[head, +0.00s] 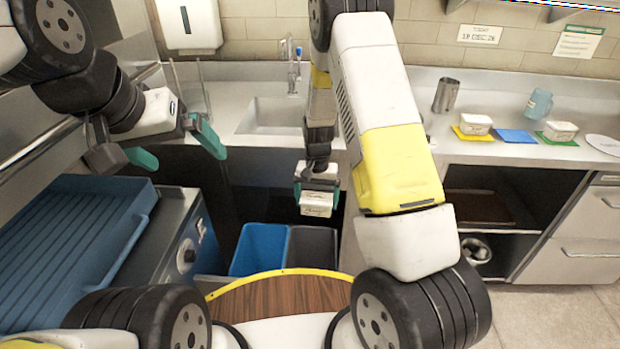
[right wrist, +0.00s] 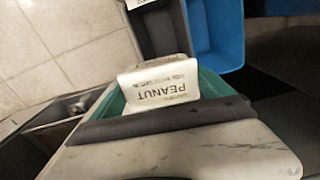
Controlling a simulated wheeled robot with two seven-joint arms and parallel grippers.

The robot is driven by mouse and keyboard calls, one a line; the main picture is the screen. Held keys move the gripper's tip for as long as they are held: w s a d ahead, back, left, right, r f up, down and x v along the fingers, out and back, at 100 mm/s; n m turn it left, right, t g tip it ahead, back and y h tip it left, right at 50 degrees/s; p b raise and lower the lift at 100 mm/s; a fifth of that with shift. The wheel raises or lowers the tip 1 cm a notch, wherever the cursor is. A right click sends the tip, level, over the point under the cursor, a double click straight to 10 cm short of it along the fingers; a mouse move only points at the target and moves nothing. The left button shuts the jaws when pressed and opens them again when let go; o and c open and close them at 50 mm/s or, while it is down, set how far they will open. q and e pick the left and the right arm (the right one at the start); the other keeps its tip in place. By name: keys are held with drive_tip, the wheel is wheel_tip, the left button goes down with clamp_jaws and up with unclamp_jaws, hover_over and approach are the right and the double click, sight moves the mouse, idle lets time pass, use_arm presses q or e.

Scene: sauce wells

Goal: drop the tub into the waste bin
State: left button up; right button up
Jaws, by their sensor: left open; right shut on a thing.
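A white tub (head: 317,203) hangs in my right gripper (head: 317,186), which is shut on it, in the middle of the head view. In the right wrist view the tub (right wrist: 158,92) shows the word PEANUT, and the teal fingers of the gripper lie beside it. Below it in the head view stand two open bins side by side, a blue bin (head: 260,248) and a dark grey bin (head: 312,250). The tub appears above the grey bin and apart from it. My left gripper (head: 178,150) is open and empty at the left.
A blue ribbed tray (head: 75,235) lies at the left. On the right counter are a metal cup (head: 445,95), a blue jug (head: 538,104), white tubs on yellow (head: 475,124) and green (head: 561,130) mats, and an empty blue mat (head: 515,136). A sink (head: 275,115) is behind.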

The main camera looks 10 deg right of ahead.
sight(317, 197)
drive_tip(key=shift+f, duration=2.15)
drive_tip(key=o, duration=1.5)
drive_tip(key=shift+c, duration=0.2)
drive_tip(key=shift+r, duration=3.9)
